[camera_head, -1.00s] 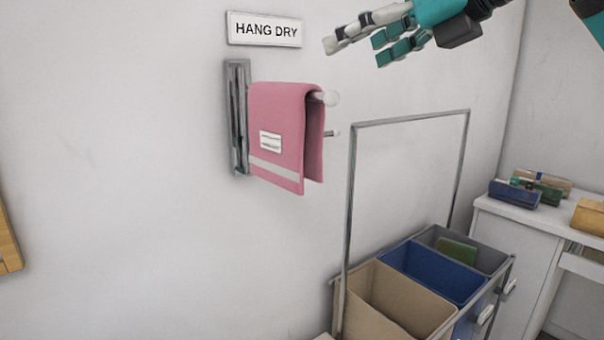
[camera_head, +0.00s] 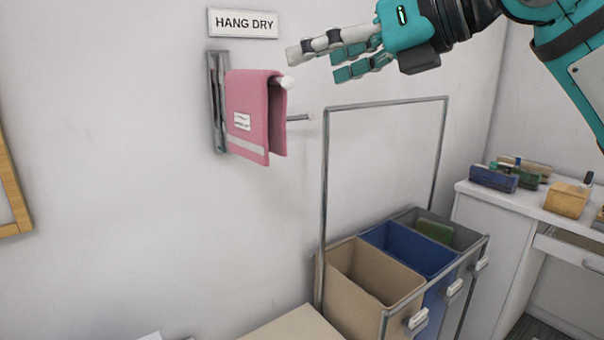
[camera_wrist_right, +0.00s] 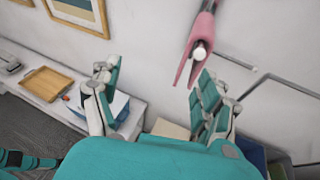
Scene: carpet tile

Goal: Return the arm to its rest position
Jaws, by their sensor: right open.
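My right gripper (camera_head: 338,62) is at the top of the head view, its arm coming in from the upper right. Its fingers point left and it is empty. In the right wrist view the same gripper (camera_wrist_right: 158,92) shows its fingers spread apart with nothing between them. A pink towel (camera_head: 250,108) hangs over a wall rod just left of the fingertips, apart from them in the head view. The towel also shows at the top of the right wrist view (camera_wrist_right: 199,35). My left gripper is not in the head view.
A HANG DRY sign (camera_head: 243,23) is above the towel. Below stands a metal-framed sorter with beige (camera_head: 352,295), blue (camera_head: 412,249) and grey bins. A white desk (camera_head: 480,205) with small boxes is at the right. A wooden tray (camera_wrist_right: 46,83) lies on a white surface.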

